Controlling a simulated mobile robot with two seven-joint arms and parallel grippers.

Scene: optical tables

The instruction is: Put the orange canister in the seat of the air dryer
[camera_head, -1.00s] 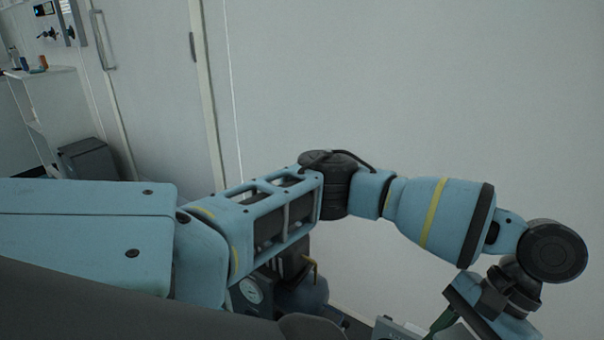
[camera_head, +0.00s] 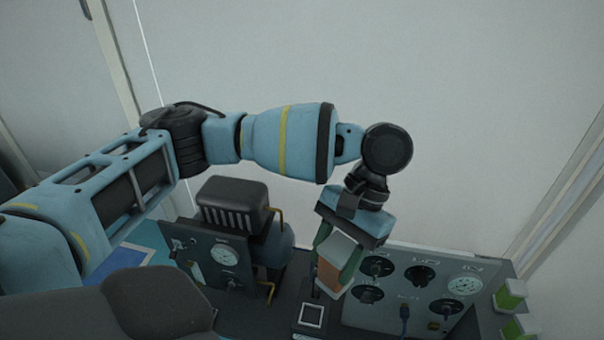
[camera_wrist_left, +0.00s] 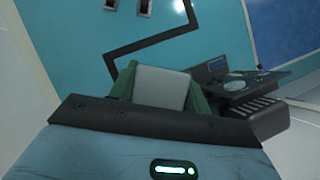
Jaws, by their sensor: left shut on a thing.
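My left gripper (camera_head: 334,266) points down over the bench, its green fingers shut on the orange canister (camera_head: 330,277). The canister has a pale grey upper part and an orange lower part, and hangs slightly tilted. In the left wrist view its pale grey face (camera_wrist_left: 160,88) shows between the fingers. Just below it in the head view is a dark square fitting with a white outline (camera_head: 311,315), possibly the air dryer's seat. I cannot tell whether the canister touches anything below. My right gripper is not in view.
A grey panel with knobs and a gauge (camera_head: 420,285) stands close right of the gripper. A dark unit with a gauge (camera_head: 224,258) and a black finned block (camera_head: 232,203) are to the left. Two green-labelled containers (camera_head: 510,295) stand at the far right. A pale wall rises behind.

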